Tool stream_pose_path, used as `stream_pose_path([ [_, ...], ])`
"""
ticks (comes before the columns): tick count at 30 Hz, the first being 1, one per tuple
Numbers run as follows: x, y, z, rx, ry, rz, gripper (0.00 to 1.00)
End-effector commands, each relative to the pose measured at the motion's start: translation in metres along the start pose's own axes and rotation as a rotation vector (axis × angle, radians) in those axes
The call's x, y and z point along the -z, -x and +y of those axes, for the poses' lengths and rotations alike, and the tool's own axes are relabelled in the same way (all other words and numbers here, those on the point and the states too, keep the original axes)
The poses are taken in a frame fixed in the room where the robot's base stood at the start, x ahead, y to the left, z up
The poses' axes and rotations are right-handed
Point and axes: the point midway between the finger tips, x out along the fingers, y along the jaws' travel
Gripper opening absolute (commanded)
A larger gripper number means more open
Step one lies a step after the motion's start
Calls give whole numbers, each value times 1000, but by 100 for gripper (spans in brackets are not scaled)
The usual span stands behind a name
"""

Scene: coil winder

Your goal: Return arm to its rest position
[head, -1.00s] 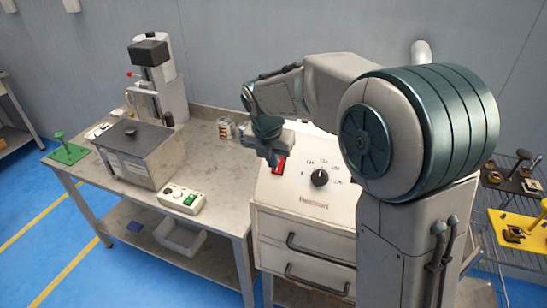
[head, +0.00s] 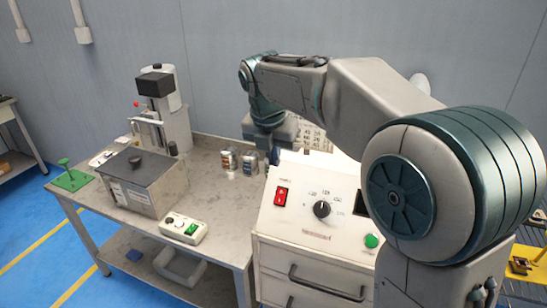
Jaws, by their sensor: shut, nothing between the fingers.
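My gripper (head: 274,153) is at the end of my arm, above the back part of the table, near the left edge of the white control cabinet (head: 312,226). It points down and is shut, with nothing seen in it. The fingertips are small and partly hard to make out. The cabinet's top shows a red switch (head: 281,197), a black dial (head: 322,209) and a green button (head: 371,241). My arm hides part of the cabinet's back.
Cans (head: 249,162) stand on the grey table (head: 224,214) just left of my gripper. A grey box (head: 145,185), a tall press (head: 163,110), a small switch box (head: 185,228) and a green stand (head: 73,179) are farther left. The table's front right is clear.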

Motion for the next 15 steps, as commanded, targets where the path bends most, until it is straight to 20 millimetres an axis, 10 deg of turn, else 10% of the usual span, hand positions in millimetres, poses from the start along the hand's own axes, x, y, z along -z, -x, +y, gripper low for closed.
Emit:
stream_pose_path([
  [7, 7, 2, -22, -2, -187, -3, 0],
  [15, 38, 2, -87, -15, -823, -2, 0],
])
